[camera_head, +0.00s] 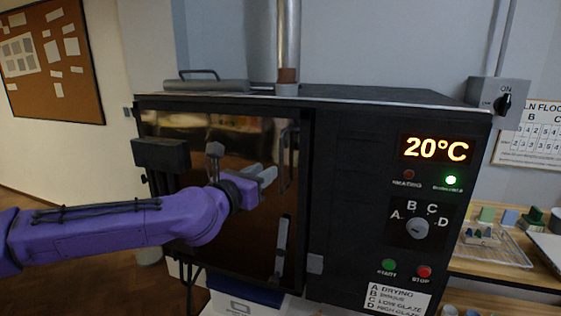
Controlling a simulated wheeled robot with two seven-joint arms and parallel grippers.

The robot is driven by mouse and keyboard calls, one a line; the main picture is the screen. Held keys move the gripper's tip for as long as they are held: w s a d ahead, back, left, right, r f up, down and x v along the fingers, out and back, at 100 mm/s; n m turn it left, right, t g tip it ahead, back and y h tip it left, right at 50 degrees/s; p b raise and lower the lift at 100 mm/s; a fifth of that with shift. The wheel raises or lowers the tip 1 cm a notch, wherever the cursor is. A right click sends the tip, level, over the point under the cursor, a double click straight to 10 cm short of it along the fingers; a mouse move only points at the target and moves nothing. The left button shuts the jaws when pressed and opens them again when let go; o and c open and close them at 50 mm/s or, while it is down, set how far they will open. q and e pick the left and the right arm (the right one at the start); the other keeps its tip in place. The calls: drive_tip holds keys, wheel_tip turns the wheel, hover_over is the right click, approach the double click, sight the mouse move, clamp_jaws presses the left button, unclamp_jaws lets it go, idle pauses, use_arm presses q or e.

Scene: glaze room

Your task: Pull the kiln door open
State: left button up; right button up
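The kiln (385,130) is a large dark box with a glossy, reflective brown door (245,240) on its left half. The door looks closed against the frame. A slim upright handle (289,150) seems to stand near the door's right edge; reflections blur its outline. My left gripper (268,174), on a purple arm, is in front of the door, its light grey fingertips pointing right, just left of the handle. I cannot tell whether they touch it or how far apart they are. My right gripper is out of view.
The control panel right of the door has a 20°C display (436,149), a dial (417,227) and start and stop buttons. A switch box (498,97) is at the upper right. A wooden shelf (490,270) with small pieces stands at right. A flue pipe (288,45) rises behind.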

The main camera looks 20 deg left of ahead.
sight(280, 163)
use_arm(q)
drive_tip(key=p+x, duration=0.2)
drive_tip(key=x, duration=0.6)
drive_tip(key=shift+w+d+f, duration=0.1)
drive_tip(key=shift+w+d, duration=0.1)
drive_tip(key=shift+w, duration=0.05)
clamp_jaws()
